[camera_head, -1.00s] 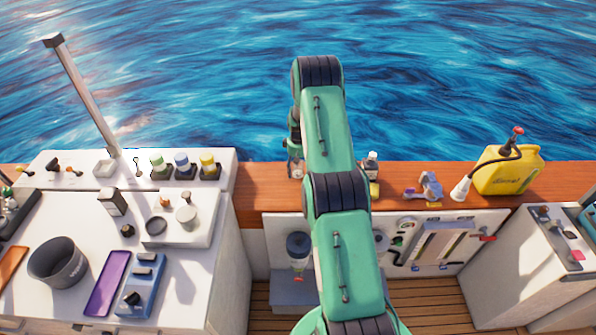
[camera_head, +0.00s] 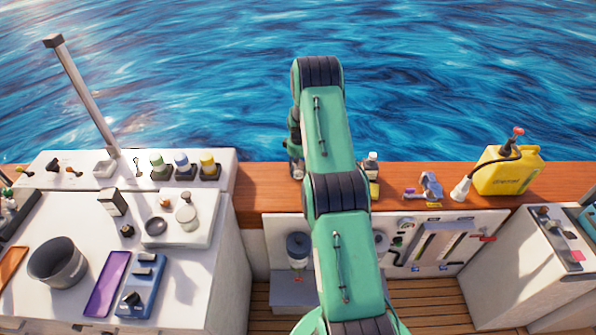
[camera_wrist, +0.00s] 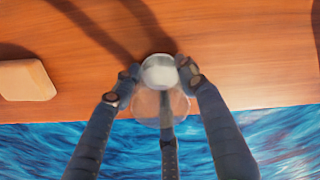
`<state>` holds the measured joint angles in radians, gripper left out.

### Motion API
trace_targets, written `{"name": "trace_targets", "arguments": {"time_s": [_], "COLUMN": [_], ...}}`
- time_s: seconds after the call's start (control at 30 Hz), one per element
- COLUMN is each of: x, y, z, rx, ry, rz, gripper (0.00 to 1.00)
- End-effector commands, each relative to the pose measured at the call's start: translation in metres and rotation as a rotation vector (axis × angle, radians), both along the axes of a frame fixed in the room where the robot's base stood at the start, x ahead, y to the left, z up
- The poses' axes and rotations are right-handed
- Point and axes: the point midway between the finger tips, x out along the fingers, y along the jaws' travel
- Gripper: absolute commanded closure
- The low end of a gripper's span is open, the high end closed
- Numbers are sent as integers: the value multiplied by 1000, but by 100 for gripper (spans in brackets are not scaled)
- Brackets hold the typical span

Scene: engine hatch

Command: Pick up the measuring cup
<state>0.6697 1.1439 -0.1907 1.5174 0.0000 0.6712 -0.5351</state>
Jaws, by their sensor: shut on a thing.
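The measuring cup (camera_wrist: 160,104) is a clear, see-through vessel with a pale round end, at the middle of the wrist view. My gripper (camera_wrist: 159,72) is shut on it, with dark fingers on its left and right sides and another finger below it in the picture. The cup overlaps the edge of the wooden ledge; I cannot tell whether it touches the wood. In the head view my gripper (camera_head: 295,165) shows only in part, left of my green arm, low over the ledge. My arm hides most of that area.
The wooden ledge (camera_head: 265,180) runs along the water. A small bottle (camera_head: 372,168) stands just right of my arm. A yellow jerrycan (camera_head: 508,172) is farther right. A white counter (camera_head: 200,255) at left holds a dark pot (camera_head: 58,262). A tan block (camera_wrist: 25,80) shows in the wrist view.

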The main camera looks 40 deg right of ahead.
Motion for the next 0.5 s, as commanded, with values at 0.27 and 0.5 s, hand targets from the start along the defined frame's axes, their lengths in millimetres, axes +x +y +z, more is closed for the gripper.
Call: {"name": "trace_targets", "arguments": {"time_s": [0.27, 0.5], "x": [1, 1], "y": [-1, -1], "z": [15, 45], "rx": [-1, -1], "ry": [-2, -2], "rz": [0, 0], "gripper": [85, 85]}}
